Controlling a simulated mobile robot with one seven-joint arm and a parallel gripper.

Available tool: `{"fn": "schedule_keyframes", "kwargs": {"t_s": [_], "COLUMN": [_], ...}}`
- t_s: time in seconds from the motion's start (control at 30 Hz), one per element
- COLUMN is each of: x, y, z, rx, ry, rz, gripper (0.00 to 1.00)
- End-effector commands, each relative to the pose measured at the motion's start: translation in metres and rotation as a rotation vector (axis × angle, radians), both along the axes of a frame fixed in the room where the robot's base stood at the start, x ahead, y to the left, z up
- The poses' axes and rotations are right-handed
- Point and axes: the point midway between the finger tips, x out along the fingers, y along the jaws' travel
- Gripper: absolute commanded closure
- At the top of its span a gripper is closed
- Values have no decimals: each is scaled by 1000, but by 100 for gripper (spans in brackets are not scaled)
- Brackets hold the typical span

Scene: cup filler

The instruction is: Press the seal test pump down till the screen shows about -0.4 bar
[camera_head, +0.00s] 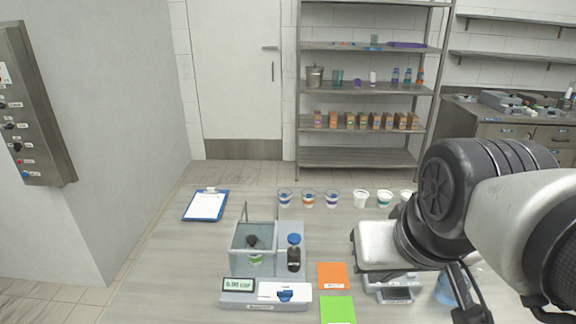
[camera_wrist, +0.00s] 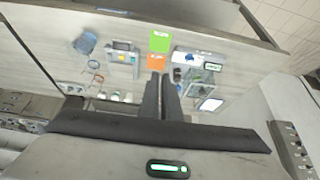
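The seal test unit (camera_head: 265,301) stands on the table, with a clear-walled chamber (camera_head: 240,262) behind its front panel. Its small screen (camera_head: 238,284) appears to read 0.00 bar. A dark cylinder with a blue top (camera_head: 294,253), apparently the pump, stands upright right of the chamber, its top raised. A dark knob and a green-banded cup show inside the chamber. The unit also shows in the wrist view (camera_wrist: 186,58), right of the fingers. My gripper (camera_wrist: 161,76) has its two dark fingers together, empty, above the table and apart from the unit. Its fingertips are hidden in the head view.
Orange (camera_head: 332,275) and green (camera_head: 338,309) squares lie right of the unit. A clipboard (camera_head: 206,205) lies at the back left, and a row of cups (camera_head: 308,198) stands behind. Another grey device (camera_head: 393,289) stands at right, below my arm. Bare table lies left of the unit.

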Motion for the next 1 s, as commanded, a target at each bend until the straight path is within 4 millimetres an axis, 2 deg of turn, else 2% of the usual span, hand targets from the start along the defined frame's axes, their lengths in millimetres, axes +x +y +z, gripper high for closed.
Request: {"fn": "schedule_keyframes", "kwargs": {"t_s": [0.17,0.3,0.43,0.57,0.7,0.83,1.0], "x": [37,90,142,195,246,282,306], "y": [7,20,36,57,81,100,115], "z": [6,10,5,-11,-36,-60,-80], "rx": [1,0,1,0,0,0,0], "ry": [32,67,99,131,162,182,197], "rz": [0,-2,-6,-11,-18,-26,-33], "gripper": [100,100,100,100,100,100,100]}}
